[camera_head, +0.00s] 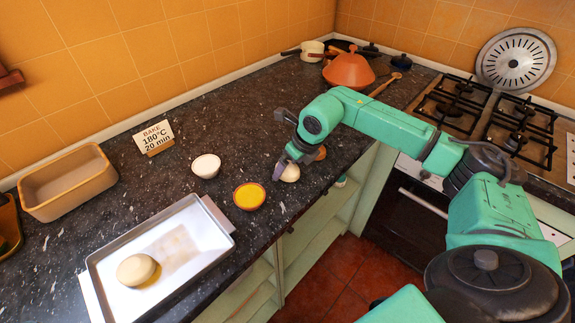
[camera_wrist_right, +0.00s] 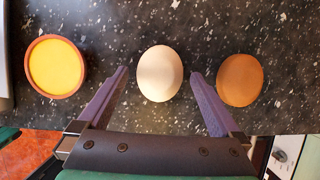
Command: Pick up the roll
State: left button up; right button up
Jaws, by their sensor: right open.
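A pale, rounded roll (camera_head: 290,173) lies on the dark speckled counter near its front edge. In the right wrist view the pale roll (camera_wrist_right: 160,73) sits between the two purple fingers, with a gap on each side. My right gripper (camera_head: 288,160) is open around it, and it also shows in the right wrist view (camera_wrist_right: 159,76). A brown roll-like piece (camera_wrist_right: 240,80) lies just outside the right-hand finger, partly hidden by the gripper in the head view. Another pale round roll (camera_head: 137,269) lies on the metal tray (camera_head: 211,255). My left gripper is not in view.
A bowl with yellow contents (camera_head: 249,196) and a white bowl (camera_head: 206,166) stand left of the gripper. A loaf pan (camera_head: 66,183), a bake sign (camera_head: 154,137), an orange pot (camera_head: 348,71) and a gas stove (camera_head: 455,105) are farther off. The counter's front edge is close.

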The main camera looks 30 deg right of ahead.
jog(key=shift+w+f, duration=0.25)
jog(key=shift+f, duration=0.25)
jog(key=shift+r, duration=0.1)
jog(key=c, duration=1.2)
jog(key=shift+c, duration=0.2)
jog(key=shift+r, duration=0.1)
